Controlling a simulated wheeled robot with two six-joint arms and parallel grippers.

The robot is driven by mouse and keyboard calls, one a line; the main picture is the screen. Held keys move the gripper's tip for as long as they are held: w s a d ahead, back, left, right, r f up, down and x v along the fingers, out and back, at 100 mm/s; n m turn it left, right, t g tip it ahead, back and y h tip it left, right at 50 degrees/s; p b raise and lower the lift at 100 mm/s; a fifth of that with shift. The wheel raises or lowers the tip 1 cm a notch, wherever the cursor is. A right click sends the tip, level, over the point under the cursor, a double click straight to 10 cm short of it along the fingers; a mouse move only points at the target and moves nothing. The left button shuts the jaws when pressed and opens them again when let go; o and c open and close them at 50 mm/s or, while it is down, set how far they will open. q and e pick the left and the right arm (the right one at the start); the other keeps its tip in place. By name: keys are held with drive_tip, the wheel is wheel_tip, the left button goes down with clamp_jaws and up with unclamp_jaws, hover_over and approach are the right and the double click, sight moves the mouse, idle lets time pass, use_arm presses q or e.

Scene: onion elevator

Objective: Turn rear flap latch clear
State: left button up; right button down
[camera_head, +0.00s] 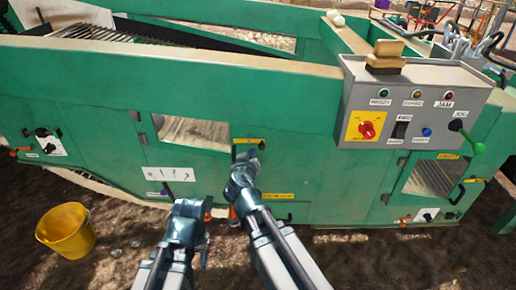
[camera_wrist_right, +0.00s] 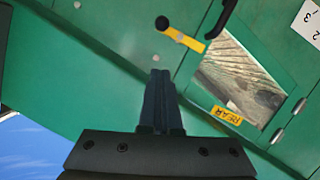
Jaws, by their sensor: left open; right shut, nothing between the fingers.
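The rear flap (camera_head: 178,132) is a framed window panel in the green machine wall, marked REAR in the right wrist view (camera_wrist_right: 235,75). Its latch is a yellow bar (camera_head: 243,141) with a black knob at its right end, lying about level at the flap's right edge. In the right wrist view the latch (camera_wrist_right: 188,42) slants from the knob toward the window. My right gripper (camera_head: 244,158) is shut and empty, just below the latch and apart from it in the wrist view (camera_wrist_right: 160,75). My left gripper (camera_head: 187,195) is open, lower and left, before the wall.
A grey control box (camera_head: 414,105) with lamps and switches juts out at the right, above another windowed flap (camera_head: 434,178). A black handle (camera_wrist_right: 222,18) sits beside the latch. A yellow bucket (camera_head: 66,231) stands on the ground at left. The ground at lower right is clear.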

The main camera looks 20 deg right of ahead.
drive_tip(key=b, duration=0.3)
hover_over(259, 147)
drive_tip(key=s+a, duration=0.3)
drive_tip(key=s, duration=0.1)
wheel_tip(259, 147, down, 3)
drive_tip(key=shift+w+d+f+b, duration=0.35)
drive_tip(key=shift+d+f+b, duration=0.2)
drive_tip(key=shift+f+b, duration=0.25)
drive_tip(key=shift+w+d+f+b, duration=0.3)
drive_tip(key=shift+d+f+b, duration=0.25)
drive_tip(key=shift+f+b, duration=0.2)
